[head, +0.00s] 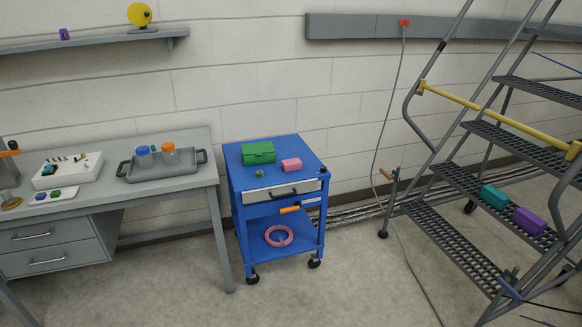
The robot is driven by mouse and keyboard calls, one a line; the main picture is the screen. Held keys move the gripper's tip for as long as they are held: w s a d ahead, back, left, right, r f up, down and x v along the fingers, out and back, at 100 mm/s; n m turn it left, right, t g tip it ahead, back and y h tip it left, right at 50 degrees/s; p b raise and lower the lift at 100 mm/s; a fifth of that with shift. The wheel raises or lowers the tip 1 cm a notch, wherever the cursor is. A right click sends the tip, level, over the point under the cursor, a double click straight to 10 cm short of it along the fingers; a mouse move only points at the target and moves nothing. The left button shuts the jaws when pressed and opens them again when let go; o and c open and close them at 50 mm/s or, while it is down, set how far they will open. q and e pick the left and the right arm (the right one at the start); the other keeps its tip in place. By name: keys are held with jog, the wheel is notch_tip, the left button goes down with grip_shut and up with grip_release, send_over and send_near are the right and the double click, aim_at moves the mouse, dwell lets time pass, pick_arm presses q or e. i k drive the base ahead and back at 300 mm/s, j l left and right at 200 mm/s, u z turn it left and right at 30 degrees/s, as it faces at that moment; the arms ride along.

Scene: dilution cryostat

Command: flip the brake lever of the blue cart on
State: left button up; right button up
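The blue cart (236,222) stands against the wall in the middle of the head view, on black casters. An orange-handled lever (290,209), which looks like the brake lever, sits at the cart's front below the drawer. Its handle lies roughly level, pointing left. A pale plate (311,201) is beside it, too small to read. A small black knob (323,170) sits at the top right corner of the cart. Neither of my grippers is in view.
A grey desk (188,190) stands left. A step ladder (455,245) stands right, with a cable (381,150) between. The floor in front of the cart is clear.

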aim_at(285, 210)
jog(key=i+j, duration=0.15)
jog(key=i, duration=0.3)
jog(key=i+j, duration=0.15)
jog(key=i, duration=0.25)
jog(key=i+j+z, duration=0.1)
jog(key=i, duration=0.35)
jog(key=i+j, duration=0.5)
jog(key=i, duration=0.35)
jog(key=l+z, duration=0.05)
